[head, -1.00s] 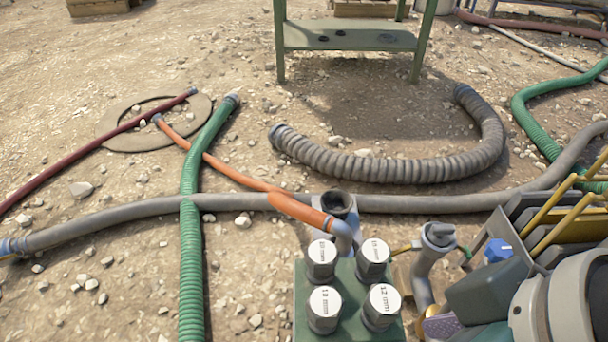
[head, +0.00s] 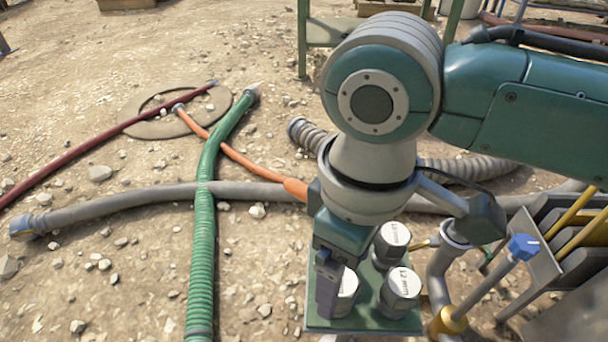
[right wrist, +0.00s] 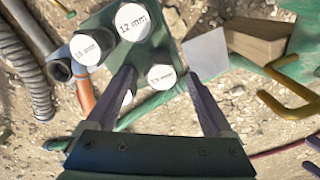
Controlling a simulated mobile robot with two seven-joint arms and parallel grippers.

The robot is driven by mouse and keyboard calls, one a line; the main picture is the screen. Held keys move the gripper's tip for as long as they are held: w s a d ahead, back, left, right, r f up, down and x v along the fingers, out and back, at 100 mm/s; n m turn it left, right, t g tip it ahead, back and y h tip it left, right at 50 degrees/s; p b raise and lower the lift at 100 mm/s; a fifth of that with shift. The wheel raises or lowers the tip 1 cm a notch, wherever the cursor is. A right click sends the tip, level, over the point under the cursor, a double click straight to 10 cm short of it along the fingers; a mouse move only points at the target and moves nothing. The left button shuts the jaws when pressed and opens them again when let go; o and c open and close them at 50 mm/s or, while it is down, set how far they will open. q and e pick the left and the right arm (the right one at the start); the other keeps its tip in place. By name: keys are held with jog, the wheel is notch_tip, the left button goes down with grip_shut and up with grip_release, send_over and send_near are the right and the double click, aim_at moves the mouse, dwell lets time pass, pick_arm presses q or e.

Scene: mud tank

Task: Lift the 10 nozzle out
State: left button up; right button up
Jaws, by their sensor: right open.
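The 10 nozzle (head: 347,288), a dark grey cylinder with a white label on top, stands upright in a green block (head: 372,324), partly covered by my right gripper (head: 336,300). In the right wrist view the open fingers of that gripper (right wrist: 158,77) point toward the block, and the 10 nozzle's label (right wrist: 160,77) shows between the fingertips. Its print is hard to read. The 12 mm nozzle (head: 400,288) stands to its right; it also shows in the right wrist view (right wrist: 133,22).
Another nozzle (head: 392,242) stands behind the 12 mm one. A blue-knobbed valve rod (head: 522,247) and pipework stand close on the right. A green hose (head: 203,230) and grey hose (head: 130,202) cross the ground.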

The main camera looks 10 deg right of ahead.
aim_at(344, 282)
notch_tip(344, 282, down, 5)
jog(key=b, duration=0.4)
jog(key=shift+s+f, duration=0.1)
jog(key=shift+f, duration=0.05)
grip_shut()
dwell(0.4)
